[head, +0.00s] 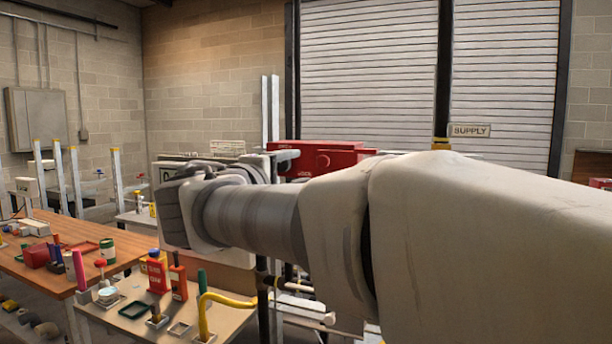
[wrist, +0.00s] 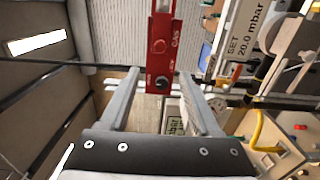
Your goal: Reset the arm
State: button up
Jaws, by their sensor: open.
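My arm reaches across the head view from the right edge towards the middle left. Its far end lies in front of a pale panel, and I cannot make out the fingers there. In the wrist view my gripper (wrist: 158,76) has its two grey fingers spread apart, with nothing held between them. A red unit (head: 330,157) also shows behind my arm in the head view.
A wooden table (head: 125,243) with small coloured items stands at the left. A lower bench (head: 135,322) with a yellow hose (head: 225,299) stands below my arm. A SUPPLY sign (head: 469,131) is behind it. A sign reading SET 20.0 mbar (wrist: 240,45) is right of the fingers.

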jog(key=shift+d, duration=0.1)
dwell(0.3)
jog(key=s+d+f+m+g+p, duration=0.1)
jog(key=s+d+f+m+g, duration=0.25)
jog(key=s+d+f, duration=0.35)
jog(key=s+d+f+m+g+p, duration=0.1)
jog(key=s+d+f+m+g, duration=0.3)
jog(key=d, duration=0.6)
jog(key=s+f+m+g+y+p, duration=0.2)
jog(key=s+f+m+y, duration=0.4)
jog(key=s+f, duration=0.6)
jog(key=s+g, duration=0.1)
jog(key=s, duration=0.1)
jog(key=shift+s+f+g, duration=0.25)
jog(key=shift+s+g, duration=0.1)
jog(key=shift+d, duration=0.1)
